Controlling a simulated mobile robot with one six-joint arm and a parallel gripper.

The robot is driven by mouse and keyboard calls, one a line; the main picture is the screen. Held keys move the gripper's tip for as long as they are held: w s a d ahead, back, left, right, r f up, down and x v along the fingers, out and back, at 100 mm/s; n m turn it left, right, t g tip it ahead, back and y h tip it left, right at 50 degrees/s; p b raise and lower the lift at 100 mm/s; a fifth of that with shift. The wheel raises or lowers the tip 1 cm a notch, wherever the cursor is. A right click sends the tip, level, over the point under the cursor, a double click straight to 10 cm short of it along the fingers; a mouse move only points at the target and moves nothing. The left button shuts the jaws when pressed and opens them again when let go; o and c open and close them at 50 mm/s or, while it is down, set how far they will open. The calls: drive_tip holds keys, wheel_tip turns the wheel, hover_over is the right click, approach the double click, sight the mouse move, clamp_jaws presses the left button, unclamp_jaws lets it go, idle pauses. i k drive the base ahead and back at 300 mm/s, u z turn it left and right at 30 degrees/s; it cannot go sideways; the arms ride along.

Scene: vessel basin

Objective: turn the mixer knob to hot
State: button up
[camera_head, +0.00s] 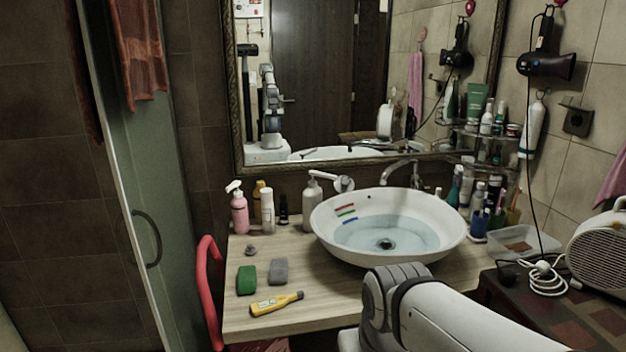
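A curved metal spout (400,166) stands behind the basin. Clear water (385,230) lies in the basin over a dark drain. Red, green and blue stripes mark the inner left wall. My white arm shows at the lower middle and right, in front of the basin; my gripper is not in view.
A soap bottle (312,203) stands close left of the knob. A pink pump bottle (238,210), green sponge (246,280), grey sponge (278,271) and yellow tube (277,304) occupy the left counter. Toiletries and a clear tray (510,241) crowd the right. A mirror hangs behind.

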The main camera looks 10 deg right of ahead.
sight(346, 181)
drive_tip(key=u, duration=0.35)
drive_tip(key=i, duration=1)
drive_tip(key=u, duration=0.2)
